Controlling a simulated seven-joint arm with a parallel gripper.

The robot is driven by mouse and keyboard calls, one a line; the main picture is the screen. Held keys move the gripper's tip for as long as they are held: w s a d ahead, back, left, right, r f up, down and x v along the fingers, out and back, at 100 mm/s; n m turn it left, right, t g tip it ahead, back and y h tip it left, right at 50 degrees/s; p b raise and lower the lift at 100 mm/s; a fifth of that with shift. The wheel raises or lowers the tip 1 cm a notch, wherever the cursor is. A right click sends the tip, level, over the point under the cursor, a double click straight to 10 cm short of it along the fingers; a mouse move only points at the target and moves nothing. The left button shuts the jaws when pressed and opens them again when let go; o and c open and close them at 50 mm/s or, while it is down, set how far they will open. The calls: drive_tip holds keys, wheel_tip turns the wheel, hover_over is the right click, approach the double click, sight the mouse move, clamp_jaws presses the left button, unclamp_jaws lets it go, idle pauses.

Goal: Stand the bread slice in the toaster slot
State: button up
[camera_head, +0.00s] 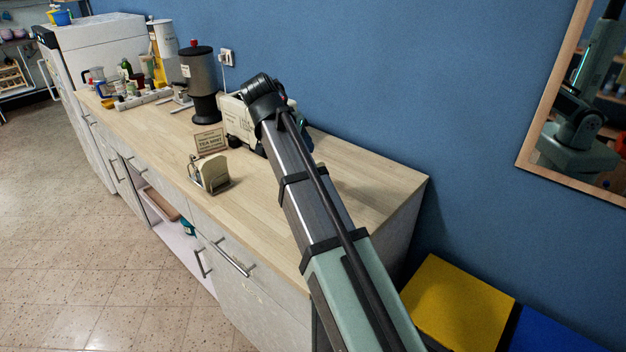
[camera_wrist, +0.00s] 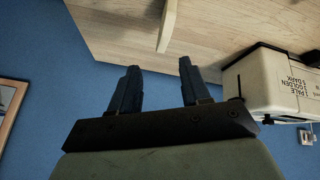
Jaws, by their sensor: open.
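The toaster (camera_head: 235,118) is a cream box against the wall at the back of the counter, partly hidden behind my arm. Its cream side, with browning marks, shows at the right of the wrist view (camera_wrist: 262,85). A pale, slice-shaped piece (camera_head: 212,170), which looks like the bread slice, stands upright in a small holder near the counter's front edge. My gripper (camera_wrist: 158,75) is open, with nothing visible between its two dark fingers. In the wrist view it is beside the toaster. In the head view my arm mostly hides it. The toaster slots cannot be made out.
A small sign (camera_head: 209,141) stands between the slice and the toaster. A dark dispenser (camera_head: 200,85) stands left of the toaster, with several jars farther left. A thin pale strip (camera_wrist: 167,25), unclear what, shows over the counter (camera_wrist: 120,25). The counter's front left is clear.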

drive_tip(key=w+d+f+m, duration=0.1)
drive_tip(key=f, duration=0.1)
drive_tip(key=w+d+f+m, duration=0.1)
drive_tip(key=f+m, duration=0.1)
drive_tip(key=w+d+f+m, duration=0.1)
drive_tip(key=f, duration=0.2)
drive_tip(key=shift+w+d+f+m, duration=0.1)
drive_tip(key=shift+w+m, duration=0.05)
drive_tip(key=shift+m, duration=0.25)
drive_tip(key=shift+a+x, duration=0.2)
drive_tip(key=shift+x, duration=2.5)
drive_tip(key=shift+w, duration=0.1)
clamp_jaws()
